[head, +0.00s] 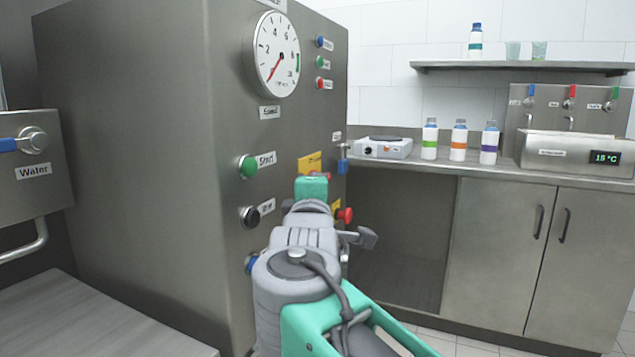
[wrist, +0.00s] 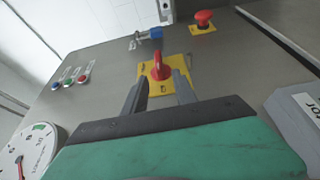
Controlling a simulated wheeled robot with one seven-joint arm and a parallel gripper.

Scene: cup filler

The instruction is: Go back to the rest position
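My gripper (wrist: 160,84) is in front of the machine panel, with its green body across the bottom of the wrist view. Its two grey fingers are apart, with a visible gap between them. A red rotary knob (wrist: 160,66) on a yellow plate (wrist: 170,88) shows between and just beyond the fingertips. I see no contact between fingers and knob. In the head view my arm reaches forward to the panel, and the green gripper body (head: 311,188) hides its fingers and part of the yellow plate (head: 309,162).
The steel machine (head: 130,130) bears a gauge (head: 277,54), a green start button (head: 248,167), a black button (head: 250,216) and a red mushroom button (head: 345,215) beside my arm. A blue-handled valve (head: 343,165) juts from its edge. At right stands a counter with bottles (head: 459,140).

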